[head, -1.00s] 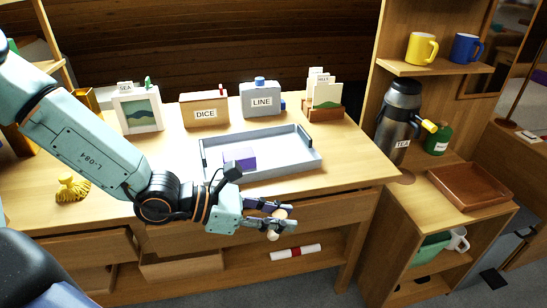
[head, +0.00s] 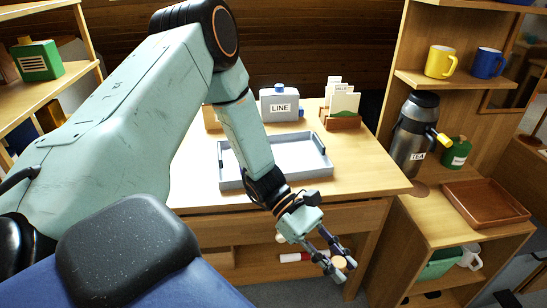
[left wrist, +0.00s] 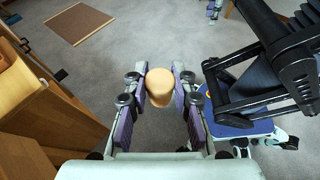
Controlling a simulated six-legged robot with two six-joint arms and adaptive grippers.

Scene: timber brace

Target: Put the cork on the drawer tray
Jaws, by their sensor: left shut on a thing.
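The cork (head: 340,262), tan and rounded, is between the fingers of my left gripper (head: 338,264). The left wrist view shows the cork (left wrist: 160,84) pinched between the purple finger pads of the left gripper (left wrist: 158,98). The gripper points down and is in front of the desk, lower than its top, over the floor. A grey tray (head: 300,155) with dark handles lies on the desk; my left forearm covers part of it. I cannot tell whether this is the drawer tray. My right gripper is not in view.
A LINE box (head: 280,104) and a card holder (head: 341,119) stand behind the grey tray. A brown tray (head: 485,208) lies on the low cabinet at right, near a TEA flask (head: 413,135). A red-and-white roll (head: 294,257) lies on the desk's lower shelf.

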